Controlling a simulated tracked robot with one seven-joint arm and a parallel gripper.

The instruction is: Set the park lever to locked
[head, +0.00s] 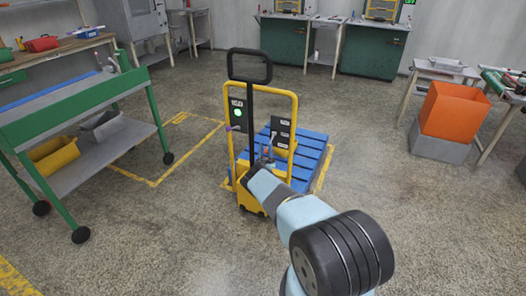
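A yellow pallet truck (293,108) with a black loop handle (231,66) stands upright in the middle of the head view. A dark panel with a lit green round light (238,114) is on its left side, with a small purple part (229,128) just below. A black label plate (281,136) is on its right side. I cannot make out clearly which part is the park lever. My gripper (264,160) is at the front of the truck, low between its yellow uprights. My arm hides part of the truck's base, and the fingers are too small to read.
A blue pallet (313,152) lies behind the truck, with yellow floor lines around it. A green cart (72,105) stands at left. An orange bin (453,111) sits on a grey box at right. The floor on both sides of the truck is mostly free.

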